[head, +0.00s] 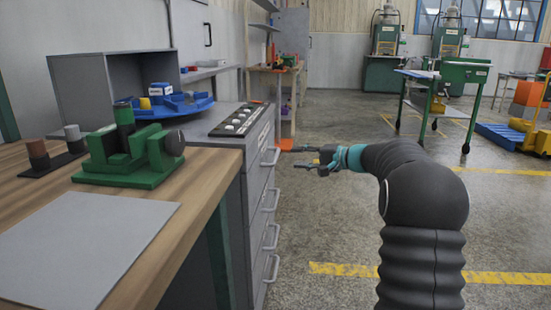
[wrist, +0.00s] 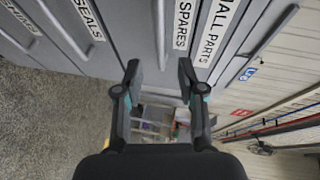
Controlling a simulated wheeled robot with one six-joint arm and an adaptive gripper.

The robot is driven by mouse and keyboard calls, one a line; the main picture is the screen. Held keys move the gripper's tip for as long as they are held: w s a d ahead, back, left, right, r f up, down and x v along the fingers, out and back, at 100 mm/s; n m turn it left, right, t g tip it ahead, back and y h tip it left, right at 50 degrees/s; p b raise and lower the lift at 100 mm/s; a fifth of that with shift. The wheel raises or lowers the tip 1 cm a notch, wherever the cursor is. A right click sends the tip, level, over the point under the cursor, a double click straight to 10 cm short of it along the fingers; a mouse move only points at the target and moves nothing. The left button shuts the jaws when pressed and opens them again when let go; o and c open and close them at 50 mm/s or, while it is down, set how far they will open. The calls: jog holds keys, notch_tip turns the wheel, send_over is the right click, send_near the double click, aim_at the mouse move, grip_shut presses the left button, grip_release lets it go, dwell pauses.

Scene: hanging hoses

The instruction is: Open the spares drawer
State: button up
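The grey drawer cabinet (head: 258,160) stands at the end of the workbench, its drawers stacked and looking shut. In the wrist view, a white SPARES label (wrist: 183,25) is on one drawer front, with a pale bar handle (wrist: 160,35) beside it. In the head view, the top handle (head: 270,157) is left of my gripper (head: 308,160). My gripper also shows in the wrist view (wrist: 159,75), its two fingers spread and empty. The handle's near end lies in line between the fingertips. Contact cannot be told; a gap shows in the head view.
Neighbouring drawers carry a SEALS label (wrist: 88,18) and a partly hidden SMALL PARTS label (wrist: 215,30). The wooden workbench (head: 215,165) holds a green vise (head: 135,155). A black strip with buttons (head: 238,120) lies on the cabinet top.

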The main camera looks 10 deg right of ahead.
aim_at(276, 155)
jog(key=x, duration=0.9)
grip_shut()
